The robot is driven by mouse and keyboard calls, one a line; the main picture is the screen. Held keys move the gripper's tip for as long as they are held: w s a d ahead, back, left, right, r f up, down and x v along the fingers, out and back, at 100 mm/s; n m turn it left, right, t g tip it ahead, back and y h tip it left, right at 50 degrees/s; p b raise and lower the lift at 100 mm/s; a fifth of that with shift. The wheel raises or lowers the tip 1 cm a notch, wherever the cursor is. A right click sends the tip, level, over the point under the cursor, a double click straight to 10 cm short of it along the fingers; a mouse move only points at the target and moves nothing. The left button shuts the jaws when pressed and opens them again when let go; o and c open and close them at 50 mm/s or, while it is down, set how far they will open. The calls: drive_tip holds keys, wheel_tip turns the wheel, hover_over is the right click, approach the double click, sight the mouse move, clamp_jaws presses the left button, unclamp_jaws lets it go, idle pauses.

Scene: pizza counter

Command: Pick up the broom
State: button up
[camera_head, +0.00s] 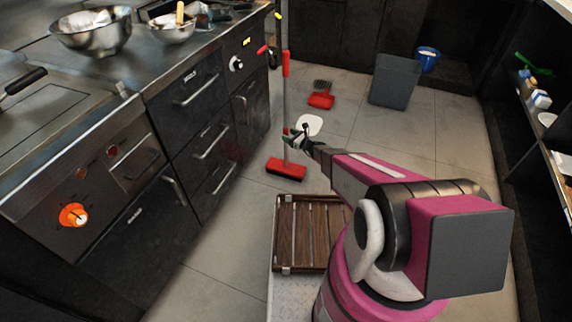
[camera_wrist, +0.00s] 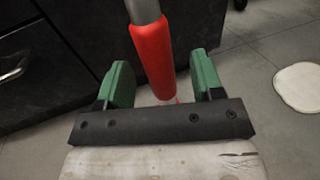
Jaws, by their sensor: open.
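The broom (camera_head: 286,169) stands upright on the floor beside the counter drawers, with a red head at the bottom and a grey handle with red sections. My gripper (camera_head: 294,138) is at the lower part of the handle, above the broom head. In the wrist view, the red sleeve of the broom (camera_wrist: 151,50) passes between the two green fingers of my gripper (camera_wrist: 161,78). The fingers are open, with a gap visible on both sides of the handle. The broom head is mostly hidden behind the gripper in the wrist view.
A steel counter with dark drawers (camera_head: 190,95) runs along the left, close to the broom. A red dustpan (camera_head: 321,100), a white flat piece (camera_head: 309,125), a grey bin (camera_head: 394,82) and a blue bucket (camera_head: 427,62) are on the floor behind. Shelves (camera_head: 548,140) stand right.

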sight(287, 128)
drive_tip(key=x, duration=0.4)
drive_tip(key=shift+a+f, duration=0.15)
drive_tip(key=shift+a, duration=0.05)
clamp_jaws()
drive_tip(key=shift+s+r, duration=0.1)
drive_tip(key=shift+r, duration=1.85)
drive_tip(key=shift+s+r, duration=0.1)
drive_tip(key=shift+r, duration=0.2)
drive_tip(key=s+a+r, duration=0.6)
drive_tip(key=s+a, duration=0.2)
drive_tip(key=shift+r, duration=0.3)
